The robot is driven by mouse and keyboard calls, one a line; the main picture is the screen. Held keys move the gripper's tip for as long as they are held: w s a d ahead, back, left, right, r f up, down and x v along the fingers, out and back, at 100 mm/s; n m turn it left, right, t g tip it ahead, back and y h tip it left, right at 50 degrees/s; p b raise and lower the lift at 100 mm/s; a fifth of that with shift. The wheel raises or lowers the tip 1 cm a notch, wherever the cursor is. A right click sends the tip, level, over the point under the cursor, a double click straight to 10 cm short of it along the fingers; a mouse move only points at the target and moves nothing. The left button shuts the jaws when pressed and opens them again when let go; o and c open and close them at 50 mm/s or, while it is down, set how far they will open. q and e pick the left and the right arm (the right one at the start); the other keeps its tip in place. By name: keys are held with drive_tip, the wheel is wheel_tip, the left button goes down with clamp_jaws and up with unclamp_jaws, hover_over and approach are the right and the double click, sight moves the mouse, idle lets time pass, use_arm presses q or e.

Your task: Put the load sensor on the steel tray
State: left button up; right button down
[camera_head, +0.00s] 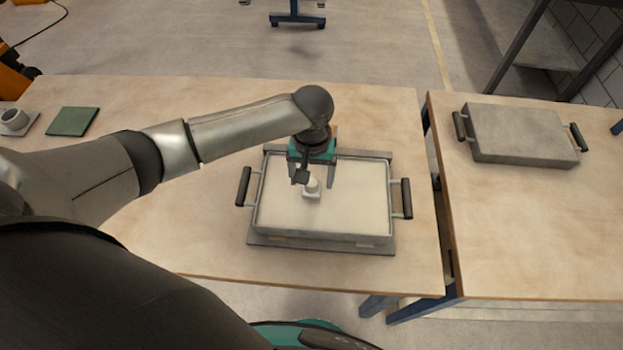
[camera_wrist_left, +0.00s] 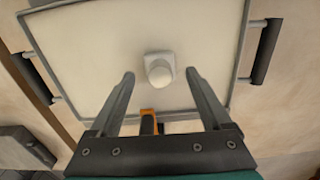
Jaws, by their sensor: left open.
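The load sensor, which I take to be the small white block with a round top (camera_head: 312,187), stands upright on the pale bed of a metal-rimmed tray with black handles (camera_head: 324,237). In the left wrist view the sensor (camera_wrist_left: 159,70) lies between and just beyond the fingertips. My left gripper (camera_head: 312,184) is open above the bed, pointing down, its fingers (camera_wrist_left: 160,76) on either side of the sensor with gaps. The steel tray, apparently the flat grey one with black handles (camera_head: 520,133), lies on the right table with nothing on it. My right gripper is not in view.
A grey cup-like piece on a plate (camera_head: 15,122) and a green pad (camera_head: 73,121) lie at the left table's far left. A narrow gap separates the left table (camera_head: 390,110) from the right table (camera_head: 530,240). The right table's front is clear.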

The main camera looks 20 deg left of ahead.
sight(311, 183)
use_arm(q)
wheel_tip(311, 183, up, 10)
drive_tip(key=p, duration=0.1)
drive_tip(key=shift+r+p, duration=0.15)
drive_tip(key=shift+p, duration=0.25)
drive_tip(key=shift+s, duration=0.1)
